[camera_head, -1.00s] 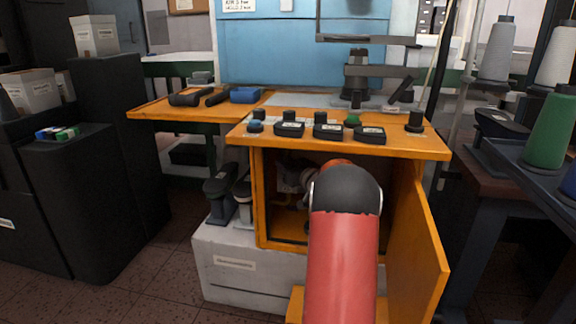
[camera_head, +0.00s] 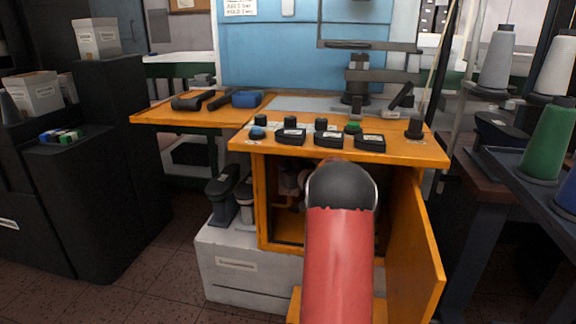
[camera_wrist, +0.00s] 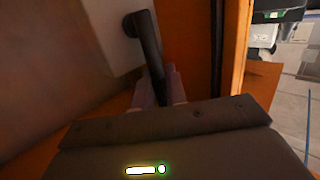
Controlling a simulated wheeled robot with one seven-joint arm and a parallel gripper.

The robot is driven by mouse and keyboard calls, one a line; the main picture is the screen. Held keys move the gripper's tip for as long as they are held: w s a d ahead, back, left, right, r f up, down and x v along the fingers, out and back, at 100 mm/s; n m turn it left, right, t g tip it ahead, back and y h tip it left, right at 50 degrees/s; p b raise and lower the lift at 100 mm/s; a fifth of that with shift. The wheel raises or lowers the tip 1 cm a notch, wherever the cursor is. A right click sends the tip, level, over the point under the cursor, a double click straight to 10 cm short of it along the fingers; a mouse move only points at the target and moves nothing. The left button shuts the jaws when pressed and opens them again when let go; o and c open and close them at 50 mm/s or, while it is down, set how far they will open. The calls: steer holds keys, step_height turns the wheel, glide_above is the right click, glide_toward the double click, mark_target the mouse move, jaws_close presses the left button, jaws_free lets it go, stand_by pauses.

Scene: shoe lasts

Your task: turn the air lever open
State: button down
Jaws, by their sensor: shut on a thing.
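In the wrist view a dark lever (camera_wrist: 146,38), taken to be the air lever, runs down from a pale block (camera_wrist: 85,35) on the left. My gripper (camera_wrist: 158,88) has its pale fingers shut around the lower part of this lever. The lever's far end between the fingers is partly hidden. In the head view the orange cabinet (camera_head: 263,205) stands open. Pale fittings (camera_head: 293,183) show inside it. My own arm covers the gripper and the lever in that view.
The open orange door (camera_head: 415,235) stands close to the right of my arm. An orange cabinet wall (camera_wrist: 235,45) is close on the right in the wrist view. Above is the orange worktop (camera_head: 405,153) with black button boxes. A grey base (camera_head: 225,265) is below left.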

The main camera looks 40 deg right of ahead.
steer(key=c, duration=1.5)
jaws_free()
steer(key=shift+o, duration=0.2)
steer(key=shift+s, duration=0.1)
steer(key=s, duration=0.7)
steer(key=shift+s+a+r, duration=0.3)
steer(key=shift+a+r, duration=0.05)
